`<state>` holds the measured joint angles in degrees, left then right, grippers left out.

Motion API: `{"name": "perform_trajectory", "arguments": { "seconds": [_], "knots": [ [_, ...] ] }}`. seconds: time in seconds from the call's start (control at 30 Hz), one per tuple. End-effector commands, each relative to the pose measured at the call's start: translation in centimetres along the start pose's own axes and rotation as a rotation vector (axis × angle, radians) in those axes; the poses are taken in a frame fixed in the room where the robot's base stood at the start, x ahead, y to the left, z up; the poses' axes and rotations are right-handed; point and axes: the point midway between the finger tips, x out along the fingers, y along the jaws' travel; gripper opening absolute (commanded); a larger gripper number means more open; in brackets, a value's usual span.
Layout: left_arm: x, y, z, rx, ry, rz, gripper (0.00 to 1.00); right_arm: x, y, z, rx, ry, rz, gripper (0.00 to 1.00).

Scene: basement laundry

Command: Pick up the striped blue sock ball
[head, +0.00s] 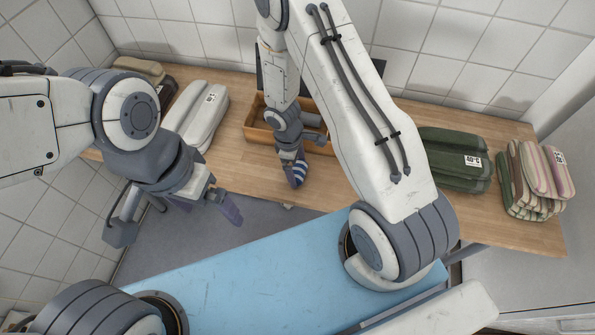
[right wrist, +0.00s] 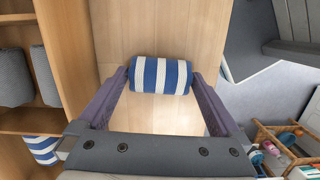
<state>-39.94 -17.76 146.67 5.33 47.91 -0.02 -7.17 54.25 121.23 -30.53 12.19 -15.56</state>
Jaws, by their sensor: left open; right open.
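A blue and white striped sock ball (right wrist: 161,75) lies on the bare wood of the table, between the two fingertips of my right gripper (right wrist: 161,82) in the right wrist view. The fingers stand open on either side of it, close to its ends; I cannot tell whether they touch it. In the head view the sock ball (head: 298,174) is partly hidden by my right gripper (head: 291,172), which points down near the table's front edge. My left gripper (head: 175,226) is open and empty in front of the table, at the left.
A wooden compartment box (right wrist: 70,60) holds grey rolls (right wrist: 17,82) and another blue and white striped roll (right wrist: 42,149). Folded pale (head: 197,115), green (head: 455,160) and striped cloths (head: 535,180) lie on the table (head: 240,165). A crate with bottles (right wrist: 285,150) stands lower right.

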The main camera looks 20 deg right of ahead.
Motion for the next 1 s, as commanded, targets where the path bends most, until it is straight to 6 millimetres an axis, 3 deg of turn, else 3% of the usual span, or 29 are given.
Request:
{"name": "perform_trajectory", "arguments": {
  "seconds": [0.27, 0.3, 0.4, 0.47, 0.77, 1.0],
  "knots": [
    [0.1, 0.0, 0.0, 0.0, 0.0, 0.0, 1.0, 0.5, 0.0, 0.0, 0.0, 0.001, 0.001, 1.0],
    [0.1, 0.0, 0.0, 0.0, 0.0, 0.0, 1.0, 0.5, 0.0, 0.0, 0.0, 0.001, 0.0, 0.92],
    [0.1, 0.0, 0.0, 0.0, 0.0, 0.0, 1.0, 0.5, 0.0, 0.0, 0.0, 0.001, 0.0, 0.54],
    [0.1, 0.0, 0.0, 0.0, 0.0, 0.0, 1.0, 0.5, 0.0, 0.0, 0.0, 0.001, 0.0, 0.34],
    [0.1, 0.0, 0.0, 0.0, 0.0, 0.0, 1.0, 0.2, 0.0, 0.0, 0.0, 0.001, 0.001, 0.34],
    [-0.5, 0.0, 0.0, 0.0, 0.0, 0.0, 1.0, -2.3, 0.1, 0.3, 0.001, 0.002, 0.003, 0.34]
  ]
}}
